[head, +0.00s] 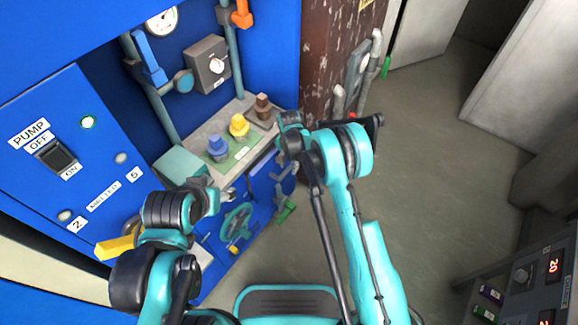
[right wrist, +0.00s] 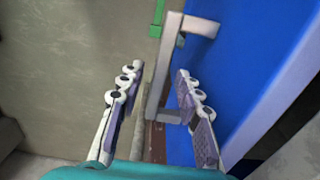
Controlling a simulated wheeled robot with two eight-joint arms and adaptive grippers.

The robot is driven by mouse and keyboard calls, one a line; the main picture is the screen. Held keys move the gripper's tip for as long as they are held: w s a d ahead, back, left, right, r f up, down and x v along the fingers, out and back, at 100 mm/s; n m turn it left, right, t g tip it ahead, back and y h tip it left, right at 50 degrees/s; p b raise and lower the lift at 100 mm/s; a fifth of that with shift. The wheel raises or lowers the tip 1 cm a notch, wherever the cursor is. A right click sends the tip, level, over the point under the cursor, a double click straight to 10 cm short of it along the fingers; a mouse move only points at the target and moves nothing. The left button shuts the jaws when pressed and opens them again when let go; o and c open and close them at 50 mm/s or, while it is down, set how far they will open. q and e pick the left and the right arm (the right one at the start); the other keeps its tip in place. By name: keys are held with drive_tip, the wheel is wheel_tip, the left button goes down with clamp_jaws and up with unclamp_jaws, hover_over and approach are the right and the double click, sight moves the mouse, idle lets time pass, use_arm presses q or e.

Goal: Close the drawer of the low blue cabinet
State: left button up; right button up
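The low blue cabinet (head: 262,209) stands below the grey counter in the head view, partly hidden by my arms. In the right wrist view, a blue front (right wrist: 240,58) carries a grey bar handle (right wrist: 160,75). My right gripper (right wrist: 158,88) is open, with a finger on each side of the handle; I cannot tell whether either touches it. In the head view the right gripper (head: 286,168) is at the cabinet's right side. How far the drawer stands out is unclear. My left gripper (head: 212,193) is near the cabinet's left part; its fingers are too unclear to read.
A teal handwheel (head: 236,222) and a green lever (head: 285,211) are on the low cabinet's front. Blue and yellow valve knobs (head: 239,126) stand on the counter. The pump panel (head: 60,150) is at left. A display unit (head: 545,275) is at lower right. Floor (head: 440,170) at right is clear.

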clamp_jaws()
drive_tip(key=w+a, duration=0.2)
drive_tip(key=a, duration=0.1)
drive_tip(key=shift+w+a+r, duration=0.1)
drive_tip(key=shift+w+a, duration=0.1)
drive_tip(key=shift+w, duration=0.05)
unclamp_jaws()
drive_tip(key=shift+a, duration=0.1)
wheel_tip(320, 180, up, 12)
idle(0.5)
idle(0.4)
